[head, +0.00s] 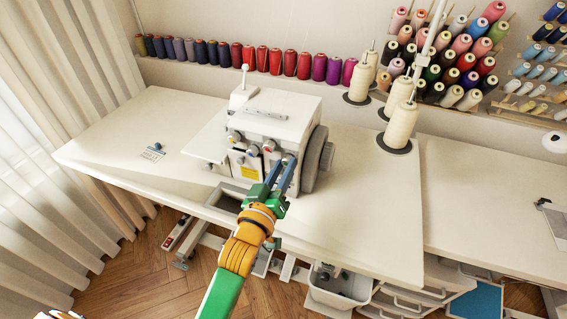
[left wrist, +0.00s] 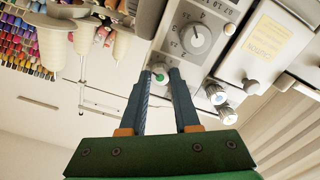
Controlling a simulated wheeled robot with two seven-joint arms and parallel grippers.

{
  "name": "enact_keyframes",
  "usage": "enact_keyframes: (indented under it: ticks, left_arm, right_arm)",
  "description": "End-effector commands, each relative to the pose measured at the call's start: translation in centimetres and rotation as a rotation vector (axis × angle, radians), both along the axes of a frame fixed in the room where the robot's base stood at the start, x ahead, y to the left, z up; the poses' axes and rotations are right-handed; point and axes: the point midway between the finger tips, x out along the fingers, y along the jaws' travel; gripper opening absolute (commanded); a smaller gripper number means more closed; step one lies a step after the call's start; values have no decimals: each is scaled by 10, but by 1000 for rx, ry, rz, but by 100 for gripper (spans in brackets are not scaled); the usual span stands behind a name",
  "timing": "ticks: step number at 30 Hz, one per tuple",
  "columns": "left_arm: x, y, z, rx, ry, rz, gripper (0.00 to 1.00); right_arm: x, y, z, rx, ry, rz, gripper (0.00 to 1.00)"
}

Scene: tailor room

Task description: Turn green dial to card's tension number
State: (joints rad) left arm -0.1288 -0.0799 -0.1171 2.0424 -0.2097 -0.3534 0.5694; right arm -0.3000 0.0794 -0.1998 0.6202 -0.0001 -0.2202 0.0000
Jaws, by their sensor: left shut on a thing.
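The white overlock sewing machine (head: 265,127) stands on the white table, with several dials on its front. My left gripper (head: 284,165) reaches up to the right part of that front. In the left wrist view its fingertips (left wrist: 160,76) close around the small green dial (left wrist: 160,73), most of which they cover. The tension number it is set to cannot be read. My right gripper is not in view.
A larger numbered dial (left wrist: 196,37) sits close beside my left fingertips, with smaller knobs (left wrist: 216,92) further right. A grey handwheel (head: 317,158) is on the machine's right side. The table's left part is mostly clear.

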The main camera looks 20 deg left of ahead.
Motion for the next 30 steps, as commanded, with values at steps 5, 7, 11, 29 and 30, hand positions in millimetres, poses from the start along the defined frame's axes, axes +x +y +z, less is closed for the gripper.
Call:
enact_keyframes:
  ticks: [5, 7, 11, 29, 30]
  left_arm:
    - [0, 0, 2, 98, -2, 0, 0]
    - [0, 0, 2, 129, -4, 0, 0]
    - [0, 0, 1, 172, -7, 0, 0]
    - [0, 0, 0, 205, -9, 0, 38]
    - [0, 0, 0, 205, -9, 0, 49]
  right_arm:
    - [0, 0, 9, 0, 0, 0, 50]
    - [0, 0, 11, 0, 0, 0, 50]
    - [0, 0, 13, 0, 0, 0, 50]
    - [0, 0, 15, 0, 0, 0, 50]
    - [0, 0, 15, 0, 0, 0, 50]
